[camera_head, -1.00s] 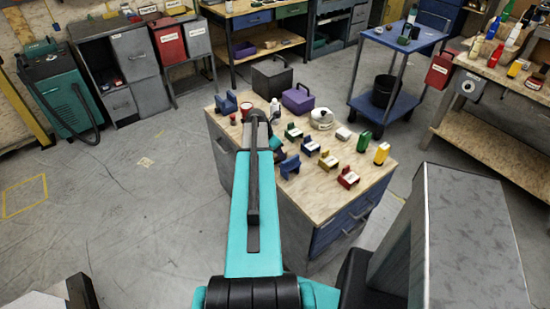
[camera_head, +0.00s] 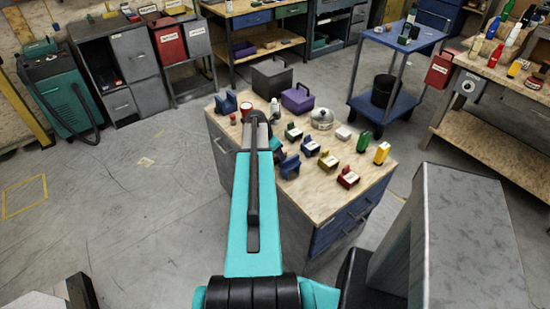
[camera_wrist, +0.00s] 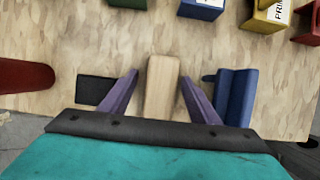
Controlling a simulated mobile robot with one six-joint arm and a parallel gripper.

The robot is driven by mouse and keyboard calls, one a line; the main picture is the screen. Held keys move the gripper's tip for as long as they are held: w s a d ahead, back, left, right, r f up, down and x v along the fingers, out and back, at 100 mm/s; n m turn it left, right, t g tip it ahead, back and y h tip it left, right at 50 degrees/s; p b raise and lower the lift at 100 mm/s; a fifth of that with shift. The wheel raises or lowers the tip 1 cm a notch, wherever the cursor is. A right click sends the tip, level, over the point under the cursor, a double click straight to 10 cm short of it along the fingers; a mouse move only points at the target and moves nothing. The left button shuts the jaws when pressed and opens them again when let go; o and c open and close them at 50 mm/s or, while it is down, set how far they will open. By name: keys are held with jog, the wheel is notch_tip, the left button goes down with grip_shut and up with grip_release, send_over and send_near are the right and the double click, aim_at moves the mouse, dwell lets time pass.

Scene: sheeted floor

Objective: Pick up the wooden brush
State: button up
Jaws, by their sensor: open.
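The wooden brush shows in the wrist view as a pale, plain wooden block (camera_wrist: 162,90) lying on the wood-grain worktop (camera_wrist: 60,35). Its long side runs up and down the picture, and its lower end is hidden behind my wrist. My gripper (camera_wrist: 159,78) is open, with one purple finger on each side of the brush. A narrow gap shows on both sides, so the fingers are apart from it. In the head view the brush and the fingers are hidden behind my arm.
A blue block (camera_wrist: 236,96) stands close right of the right finger. A dark flat piece (camera_wrist: 94,90) lies left of the left finger, and a red object (camera_wrist: 24,76) farther left. Coloured blocks line the far side. In the head view, a purple box (camera_head: 297,100) stands at the back.

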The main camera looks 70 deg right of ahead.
jog(key=c, duration=1.2)
jog(key=shift+r, duration=0.1)
jog(key=shift+r+b, duration=1.25)
jog(key=shift+r, duration=3.9)
